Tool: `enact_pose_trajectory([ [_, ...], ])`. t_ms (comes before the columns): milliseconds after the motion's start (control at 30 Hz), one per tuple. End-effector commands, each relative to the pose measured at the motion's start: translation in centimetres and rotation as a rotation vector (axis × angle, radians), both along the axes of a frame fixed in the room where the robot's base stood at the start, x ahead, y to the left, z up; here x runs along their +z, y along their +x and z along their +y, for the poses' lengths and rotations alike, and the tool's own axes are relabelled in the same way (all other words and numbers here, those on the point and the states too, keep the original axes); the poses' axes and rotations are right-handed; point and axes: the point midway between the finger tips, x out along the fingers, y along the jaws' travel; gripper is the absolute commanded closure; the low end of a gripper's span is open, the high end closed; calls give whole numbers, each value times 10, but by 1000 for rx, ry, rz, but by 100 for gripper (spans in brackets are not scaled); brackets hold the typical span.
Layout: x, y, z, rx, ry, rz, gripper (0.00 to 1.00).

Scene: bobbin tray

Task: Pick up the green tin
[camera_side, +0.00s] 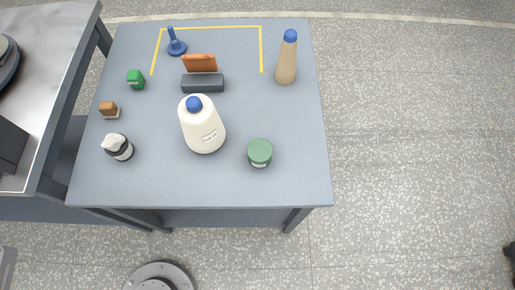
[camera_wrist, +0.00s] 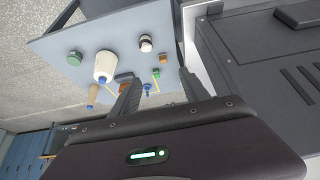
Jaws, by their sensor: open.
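The green tin (camera_side: 260,152) is a short round can with a darker green lid and a pale label. It stands upright near the front right of the grey-blue table (camera_side: 290,185). In the wrist view the green tin (camera_wrist: 74,59) is small and far off, left of my fingers. My gripper (camera_wrist: 160,75) shows only in the wrist view, its two fingers spread apart with nothing seen held between them. It is well away from the tin. In the side view my gripper is out of the picture.
A large white bottle (camera_side: 203,130) with a blue cap stands left of the tin. A tan bottle (camera_side: 287,62) stands behind it.

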Motion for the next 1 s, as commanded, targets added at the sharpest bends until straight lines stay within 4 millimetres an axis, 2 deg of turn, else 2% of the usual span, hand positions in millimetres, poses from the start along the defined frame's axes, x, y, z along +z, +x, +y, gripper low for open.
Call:
enact_pose_trajectory([
  [433, 0, 0, 0, 0, 0, 0, 46],
  [467, 0, 0, 0, 0, 0, 0, 44],
  [600, 0, 0, 0, 0, 0, 0, 18],
  [900, 2, 0, 0, 0, 0, -1, 18],
  [1000, 19, 1, 0, 0, 0, -5, 18],
])
